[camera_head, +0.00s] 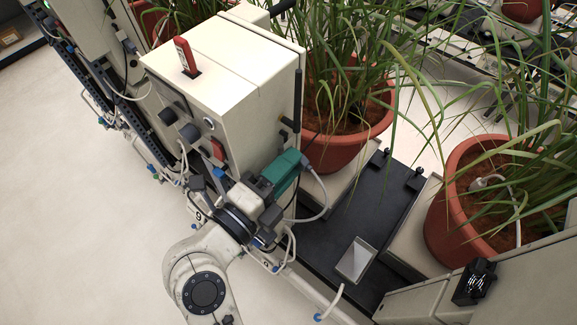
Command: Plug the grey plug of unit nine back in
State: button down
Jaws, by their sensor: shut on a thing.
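My gripper (262,206) is low beside the front right corner of the cream cabinet (230,75). It is shut on what looks like the grey plug (270,214), a small dark grey block largely hidden by the gripper. A pale grey cable (326,205) loops from near this block to the grey end of a green block (281,173). The green block is just beyond my gripper, close to the cabinet's side. A label "9" (198,217) shows on the rail left of my wrist. The socket cannot be made out, and I cannot tell whether the plug touches it.
Terracotta pots (345,150) with long grassy leaves stand behind and right; another pot (452,225) is further right. A black platform (335,215) with a metal plate (356,260) lies right of my gripper. Hoses hang along the cabinet front. The pale floor (80,220) at left is clear.

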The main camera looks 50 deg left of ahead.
jog(key=shift+s+a, duration=0.1)
jog(key=shift+a, duration=0.15)
jog(key=c, duration=0.7)
grip_release()
jog(key=shift+s+f, duration=0.1)
jog(key=shift+s, duration=0.05)
jog(key=b+v, duration=0.1)
jog(key=v, duration=0.9)
jog(key=shift+s+d, duration=0.15)
jog(key=shift+d, duration=0.05)
jog(key=shift+s, duration=0.1)
